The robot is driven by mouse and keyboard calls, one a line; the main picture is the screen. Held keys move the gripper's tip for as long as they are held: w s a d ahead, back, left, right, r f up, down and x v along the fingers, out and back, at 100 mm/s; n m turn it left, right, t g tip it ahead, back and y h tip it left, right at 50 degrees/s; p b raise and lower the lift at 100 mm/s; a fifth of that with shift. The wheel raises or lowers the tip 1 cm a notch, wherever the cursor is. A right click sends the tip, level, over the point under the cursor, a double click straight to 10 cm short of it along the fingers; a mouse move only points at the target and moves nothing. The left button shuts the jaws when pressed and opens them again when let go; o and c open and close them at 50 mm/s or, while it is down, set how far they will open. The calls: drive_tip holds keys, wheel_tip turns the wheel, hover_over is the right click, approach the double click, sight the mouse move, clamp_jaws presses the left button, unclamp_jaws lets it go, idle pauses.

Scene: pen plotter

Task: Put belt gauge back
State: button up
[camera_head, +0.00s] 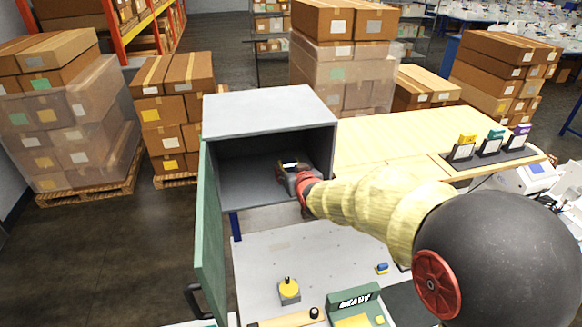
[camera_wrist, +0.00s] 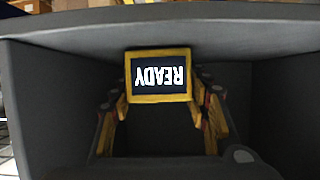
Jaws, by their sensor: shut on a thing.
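My gripper (camera_head: 287,173) reaches inside an open grey cabinet (camera_head: 262,112). In the wrist view my gripper (camera_wrist: 160,100) has its two yellow-padded fingers on either side of a yellow-framed block, which I take to be the belt gauge (camera_wrist: 159,97). Its dark screen reads READY, upside down in that view. In the head view the gauge (camera_head: 291,164) is only a small dark and yellow patch at the fingertips. Its underside is hidden, so I cannot tell whether it touches the cabinet floor.
The cabinet's green door (camera_head: 208,245) stands open on the left. Several coloured tags stand in a dark rack (camera_head: 490,155) on the wooden bench (camera_head: 390,140).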

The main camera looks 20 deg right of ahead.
drive_tip(key=shift+f+b, duration=0.15)
drive_tip(key=shift+b, duration=0.15)
drive_tip(key=o, duration=1.4)
drive_tip(key=shift+c, duration=0.2)
drive_tip(key=shift+o, duration=0.3)
drive_tip(key=shift+s+r, duration=0.25)
drive_tip(key=shift+r, duration=0.05)
drive_tip(key=b+v, duration=0.2)
drive_tip(key=v, duration=1)
drive_tip(key=s+f+g, duration=0.2)
drive_tip(key=s+g, duration=0.2)
drive_tip(key=s, duration=1)
drive_tip(key=s+f+g, duration=0.2)
drive_tip(key=s+g, duration=0.2)
drive_tip(key=s, duration=1.1)
drive_tip(key=shift+f, duration=0.35)
drive_tip(key=shift+s, duration=0.15)
